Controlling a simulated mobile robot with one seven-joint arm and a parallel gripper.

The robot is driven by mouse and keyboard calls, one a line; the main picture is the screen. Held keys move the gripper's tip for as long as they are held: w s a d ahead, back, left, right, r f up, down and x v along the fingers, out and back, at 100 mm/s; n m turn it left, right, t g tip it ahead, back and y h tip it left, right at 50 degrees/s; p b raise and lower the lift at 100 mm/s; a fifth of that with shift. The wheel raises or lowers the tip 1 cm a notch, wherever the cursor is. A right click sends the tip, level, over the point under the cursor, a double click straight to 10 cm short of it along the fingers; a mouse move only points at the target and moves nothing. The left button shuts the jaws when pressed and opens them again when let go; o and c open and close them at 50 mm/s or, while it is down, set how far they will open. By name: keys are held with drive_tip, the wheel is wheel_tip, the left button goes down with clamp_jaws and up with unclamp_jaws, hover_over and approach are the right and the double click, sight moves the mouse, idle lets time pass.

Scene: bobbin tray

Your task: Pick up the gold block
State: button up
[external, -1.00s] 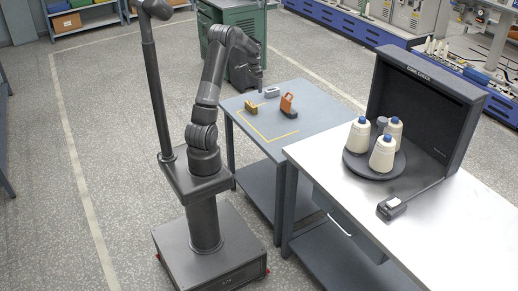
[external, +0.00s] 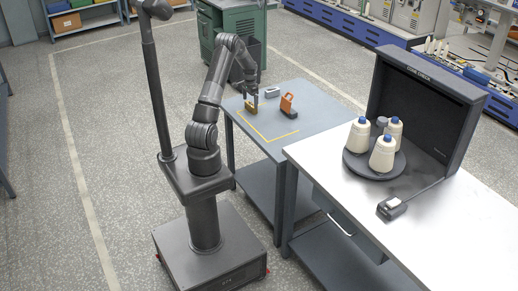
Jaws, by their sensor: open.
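The gold block (external: 250,108) sits on the blue-grey table (external: 318,118), near its left edge, by the yellow line marked on the top. My gripper (external: 251,99) is open and points down right at the block. Its fingers hide the upper part of the block. The fingers are too small to tell whether they touch it.
An orange item with a dark base (external: 288,104) stands to the right of the block. A small grey item (external: 272,92) lies behind it. A steel bench (external: 340,205) with white cones (external: 358,138) adjoins at the right. The table's front is clear.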

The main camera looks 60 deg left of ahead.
sight(251, 104)
wheel_tip(251, 104, down, 3)
drive_tip(key=shift+w+f, duration=0.15)
drive_tip(key=shift+f, duration=0.05)
drive_tip(key=c, duration=1.8)
drive_tip(key=shift+r, duration=0.15)
drive_tip(key=shift+r, duration=0.1)
